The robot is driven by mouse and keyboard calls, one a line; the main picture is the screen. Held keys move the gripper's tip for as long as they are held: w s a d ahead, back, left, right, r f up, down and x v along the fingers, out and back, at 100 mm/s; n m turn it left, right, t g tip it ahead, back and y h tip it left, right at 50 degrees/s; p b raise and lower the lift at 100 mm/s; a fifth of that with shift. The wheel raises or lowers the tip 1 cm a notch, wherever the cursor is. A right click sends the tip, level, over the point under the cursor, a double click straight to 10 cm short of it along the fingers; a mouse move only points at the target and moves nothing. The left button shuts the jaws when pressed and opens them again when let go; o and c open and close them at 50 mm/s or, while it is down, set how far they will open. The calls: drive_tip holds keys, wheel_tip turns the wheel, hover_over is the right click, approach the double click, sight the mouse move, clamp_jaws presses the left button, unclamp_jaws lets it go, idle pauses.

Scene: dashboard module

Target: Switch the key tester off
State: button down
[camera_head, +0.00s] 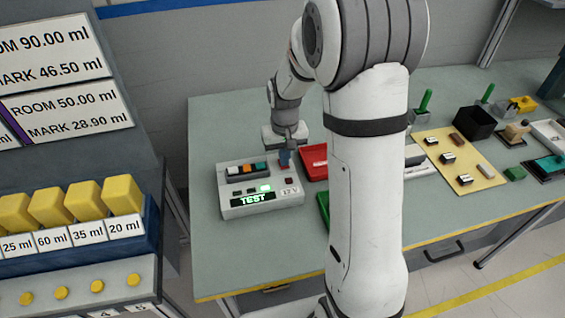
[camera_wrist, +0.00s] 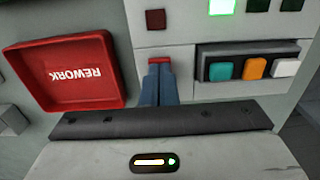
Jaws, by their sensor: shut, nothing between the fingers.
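The key tester (camera_head: 240,205) is a light grey box on the bench, with a green lit display reading TEST. One of its small windows glows green (camera_head: 266,188); it also shows in the wrist view (camera_wrist: 221,7). A dark red square (camera_wrist: 155,19) is on the tester's face, near a 12 V label (camera_head: 290,191). Teal, orange and white keys (camera_wrist: 254,68) sit in a dark holder on it. My gripper (camera_wrist: 159,66) has its blue fingers together over the tester, beside the key holder. Something red shows at the fingertips; I cannot tell whether they touch it.
A red REWORK tray (camera_wrist: 65,101) lies right beside the tester; it is partly hidden by my arm in the head view (camera_head: 314,174). A green tray (camera_head: 322,206) is nearer the front. A tan board (camera_head: 459,160) with parts lies further right. Bare bench (camera_head: 215,125) shows behind the tester.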

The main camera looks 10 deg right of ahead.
drive_tip(key=shift+f, duration=0.25)
drive_tip(key=shift+r+p, duration=2.2)
drive_tip(key=shift+r, duration=1.3)
drive_tip(key=shift+r, duration=0.1)
drive_tip(key=s+r+t, duration=0.1)
drive_tip(key=s+r, duration=0.5)
drive_tip(key=s, duration=0.5)
drive_tip(key=s+r+t, duration=0.2)
drive_tip(key=s+r, duration=0.4)
drive_tip(key=s, duration=0.4)
drive_tip(key=shift+s+r, duration=0.3)
drive_tip(key=shift+s, duration=0.1)
drive_tip(key=shift+a, duration=0.1)
